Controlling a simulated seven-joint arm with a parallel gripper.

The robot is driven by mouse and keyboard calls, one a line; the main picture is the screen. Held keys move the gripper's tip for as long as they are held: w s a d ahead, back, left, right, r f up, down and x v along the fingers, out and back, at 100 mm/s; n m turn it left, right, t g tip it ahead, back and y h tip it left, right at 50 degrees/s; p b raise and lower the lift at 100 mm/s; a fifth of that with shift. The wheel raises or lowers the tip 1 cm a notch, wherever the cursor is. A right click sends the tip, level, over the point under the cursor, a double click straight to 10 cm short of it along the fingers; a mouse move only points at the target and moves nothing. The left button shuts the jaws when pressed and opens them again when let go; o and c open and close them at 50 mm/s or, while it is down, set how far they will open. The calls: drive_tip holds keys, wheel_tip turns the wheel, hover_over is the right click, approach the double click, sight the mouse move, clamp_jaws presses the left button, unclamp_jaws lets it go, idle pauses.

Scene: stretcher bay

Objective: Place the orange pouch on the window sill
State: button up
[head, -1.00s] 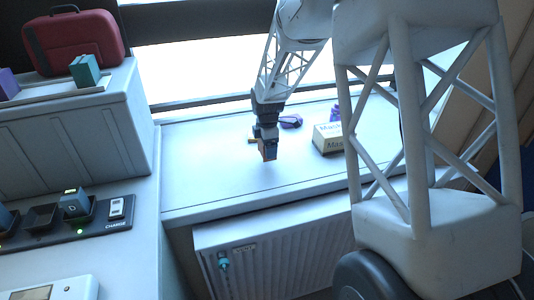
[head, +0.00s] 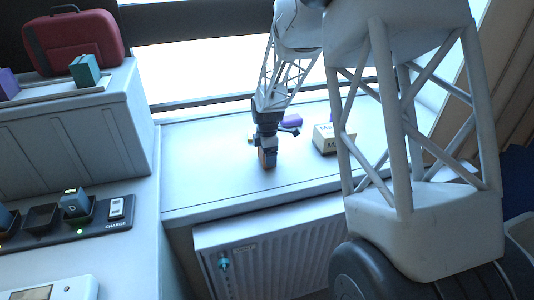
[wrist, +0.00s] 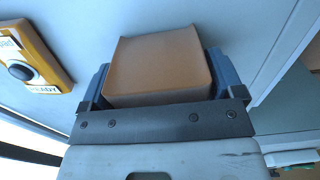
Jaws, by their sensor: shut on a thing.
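The orange pouch (head: 269,160) is held in my gripper (head: 267,150), low over the white window sill (head: 210,165). In the wrist view the pouch (wrist: 158,62) is a plain orange-brown block between the two blue fingers of my gripper (wrist: 163,80), which are shut on its sides. The pouch looks upright. Its lower end is at or just above the sill; I cannot tell whether it touches.
A yellow device marked READY (wrist: 32,58) lies beside the pouch. A purple thing (head: 292,121) and a lettered box (head: 328,139) stand farther back on the sill. A radiator (head: 270,250) is below. The sill's left part is clear.

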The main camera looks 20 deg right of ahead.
drive_tip(key=shift+f, duration=0.1)
drive_tip(key=o, duration=0.8)
wheel_tip(320, 180, up, 12)
drive_tip(key=shift+r, duration=0.1)
idle(0.4)
idle(0.6)
